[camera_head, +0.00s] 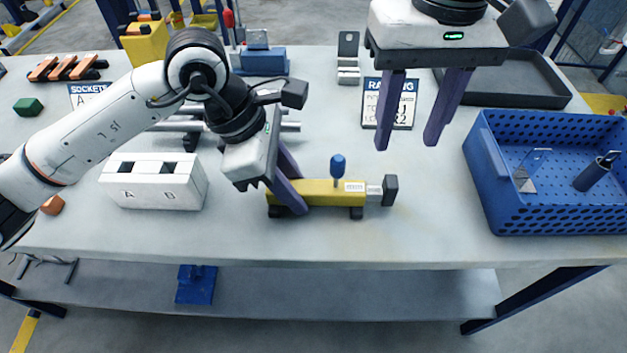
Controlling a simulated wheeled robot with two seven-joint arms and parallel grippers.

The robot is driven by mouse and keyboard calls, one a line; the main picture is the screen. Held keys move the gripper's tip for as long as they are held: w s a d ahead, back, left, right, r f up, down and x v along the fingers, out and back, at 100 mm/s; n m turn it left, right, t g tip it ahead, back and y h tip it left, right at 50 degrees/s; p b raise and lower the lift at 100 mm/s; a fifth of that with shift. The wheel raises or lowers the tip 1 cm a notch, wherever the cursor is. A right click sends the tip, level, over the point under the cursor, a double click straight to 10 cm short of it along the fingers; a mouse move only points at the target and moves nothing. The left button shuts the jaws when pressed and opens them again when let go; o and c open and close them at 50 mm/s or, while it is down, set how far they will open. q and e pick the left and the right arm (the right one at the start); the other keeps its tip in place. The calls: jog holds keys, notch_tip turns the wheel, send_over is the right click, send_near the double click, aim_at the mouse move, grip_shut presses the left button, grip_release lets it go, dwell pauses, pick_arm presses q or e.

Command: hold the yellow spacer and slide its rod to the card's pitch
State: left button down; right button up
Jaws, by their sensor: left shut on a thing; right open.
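The yellow spacer (325,190) lies on the table at the centre front, with a blue knob (338,166) standing on top and a short metal rod (374,191) with a dark end block (390,190) out of its right end. My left gripper (290,200) is shut on the spacer's left part. My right gripper (408,142) is open and empty, above the table to the upper right of the spacer. The card (390,103) headed "RACKING" lies behind the spacer, partly hidden by my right gripper's fingers, and its figures are not readable.
A white block marked A and B (150,197) stands left of the spacer. A blue perforated basket (545,222) stands at the right, with a dark tray (545,98) behind it. A blue block (262,62) stands at the back. The table front is clear.

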aim_at(393, 181)
notch_tip(393, 181, down, 11)
jog(key=m, duration=1.9)
jog(key=shift+f+m, duration=0.1)
jog(key=shift+m, duration=0.2)
